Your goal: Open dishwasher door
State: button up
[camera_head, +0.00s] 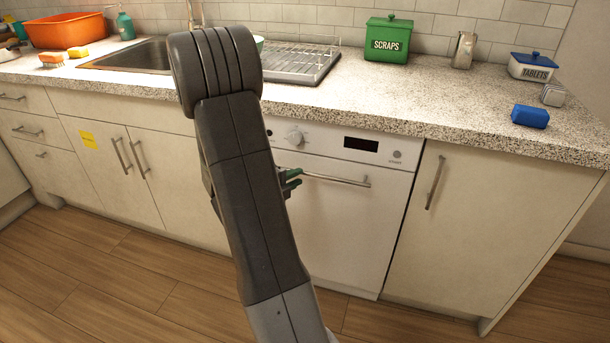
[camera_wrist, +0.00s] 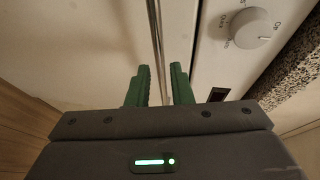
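The dishwasher is the white front with a control panel, and its door (camera_head: 345,235) looks shut, flush with the cabinets. Its horizontal bar handle (camera_head: 340,181) runs below the panel. My gripper (camera_head: 292,183) is at the left part of the handle, partly hidden behind my arm. In the wrist view, the two green fingers of my gripper (camera_wrist: 160,69) stand apart, and the handle (camera_wrist: 155,28) runs into the gap between them. No finger is clearly pressed on the bar. I cannot tell how deep the bar sits between the fingers.
The panel has a knob (camera_head: 295,138) and a dark display (camera_head: 361,145). A cabinet with a vertical handle (camera_head: 436,183) adjoins on the right. The speckled counter (camera_head: 440,115) overhangs above, bearing a green scraps tin (camera_head: 388,42) and a blue block (camera_head: 530,116). The wooden floor (camera_head: 130,270) in front looks clear.

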aim_at(305, 174)
jog(key=x, duration=0.5)
grip_shut()
